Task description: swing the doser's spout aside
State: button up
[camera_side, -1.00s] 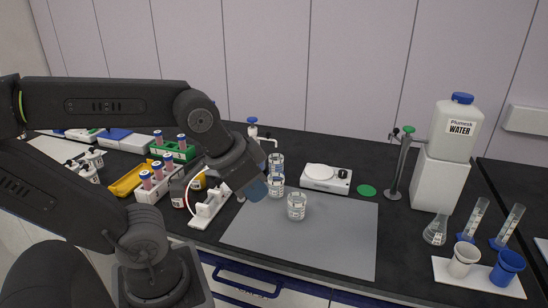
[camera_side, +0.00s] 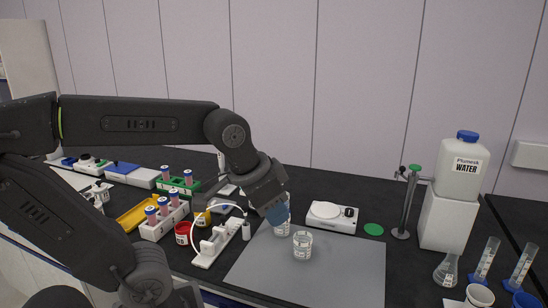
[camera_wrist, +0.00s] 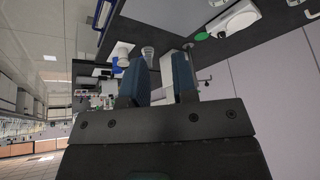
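My gripper (camera_side: 280,212) is at the back left edge of the grey mat (camera_side: 335,270), its blue fingers pointing down. A glass beaker (camera_side: 302,245) stands on the mat, just in front and to the right of the fingers. Another beaker (camera_side: 283,228) is partly hidden behind the fingertips. In the wrist view, my gripper (camera_wrist: 160,62) has its two fingers apart, with nothing clearly held. Whether a finger touches the spout cannot be told.
A white scale (camera_side: 332,217) and a green disc (camera_side: 374,230) stand to the right. The mat's front is clear.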

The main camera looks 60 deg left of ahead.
jog(key=shift+o, duration=0.8)
jog(key=w+a+r+g, duration=0.1)
jog(key=w+a+r, duration=0.3)
jog(key=w+a, duration=0.4)
jog(key=shift+w+m+g+y, duration=0.3)
jog(key=shift+w+m+g, duration=0.1)
jog(key=shift+w, duration=0.5)
jog(key=w+a+f+g, duration=0.1)
jog(key=w+a, duration=0.2)
jog(key=a, duration=0.4)
jog(key=w+a+f+m+g, duration=0.1)
jog(key=w+a, duration=0.2)
jog(key=a, duration=0.3)
jog(key=w+a+f, duration=0.1)
jog(key=w+a, duration=0.2)
jog(key=a, duration=0.4)
jog(key=shift+m+g+h, duration=0.5)
jog(key=shift+g, duration=0.2)
jog(key=a+f, duration=0.1)
jog(key=a, duration=0.2)
jog(key=a+f, duration=0.2)
jog(key=a, duration=0.2)
jog(key=a+f, duration=0.1)
jog(key=a, duration=0.3)
jog(key=shift+f, duration=0.35)
jog(key=shift+s+a+f, duration=0.1)
jog(key=shift+a+f, duration=0.25)
jog(key=shift+d+f, duration=0.1)
jog(key=shift+f, duration=4.1)
jog(key=shift+a, duration=0.25)
